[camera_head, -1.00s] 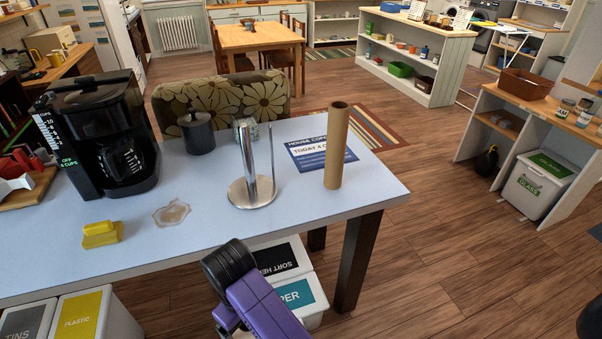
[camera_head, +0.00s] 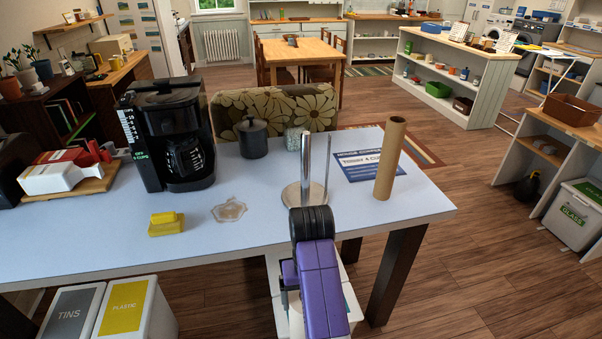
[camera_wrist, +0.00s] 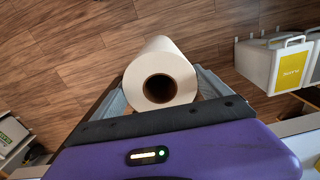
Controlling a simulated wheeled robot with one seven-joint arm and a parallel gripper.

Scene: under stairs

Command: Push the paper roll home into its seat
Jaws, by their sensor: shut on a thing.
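The paper roll (camera_wrist: 167,54) is a white cylinder with a brown hollow core, seen nearly end-on in the wrist view. My gripper (camera_wrist: 160,88) is shut on it, one finger at each side. In the head view my purple arm hides the gripper and the roll. The seat appears to be the metal paper roll holder (camera_head: 305,158), an upright post with a thin side rod on a round base. It stands bare on the pale blue table (camera_head: 265,200). My arm partly covers its base. The roll is below and in front of the tabletop, off the post.
A bare cardboard tube (camera_head: 389,160) stands upright right of the holder, beside a printed notice (camera_head: 365,165). Bins (camera_head: 130,305) stand below.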

